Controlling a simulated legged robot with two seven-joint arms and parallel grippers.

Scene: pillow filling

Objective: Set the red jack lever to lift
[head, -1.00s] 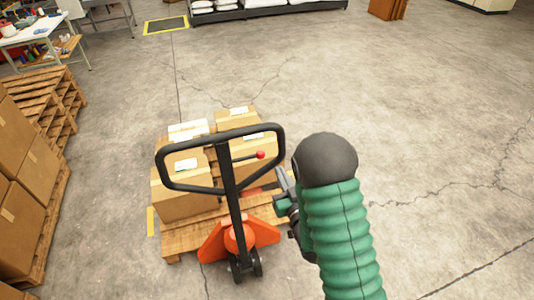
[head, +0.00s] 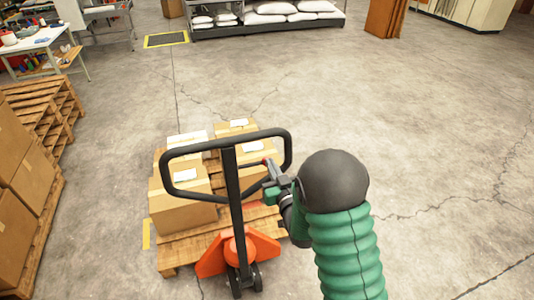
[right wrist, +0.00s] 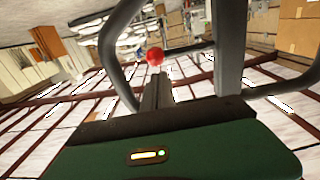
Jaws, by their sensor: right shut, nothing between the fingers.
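The pallet jack's black handle loop (head: 226,141) stands upright on its post in the head view. The red ball of the jack lever shows in the right wrist view (right wrist: 155,56), at the end of a thin dark rod inside the loop. In the head view only a small red bit of it shows, mostly hidden by my gripper. My right gripper (head: 270,183) is shut and empty at the right side of the loop, with its fingertips (right wrist: 157,80) just short of the red ball in the picture. I cannot tell whether they touch. My left gripper is not in view.
The orange jack base (head: 238,252) sits at a wooden pallet (head: 190,250) loaded with cardboard boxes (head: 182,211). Stacked pallets and boxes (head: 30,170) stand at the left. The floor to the right is clear.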

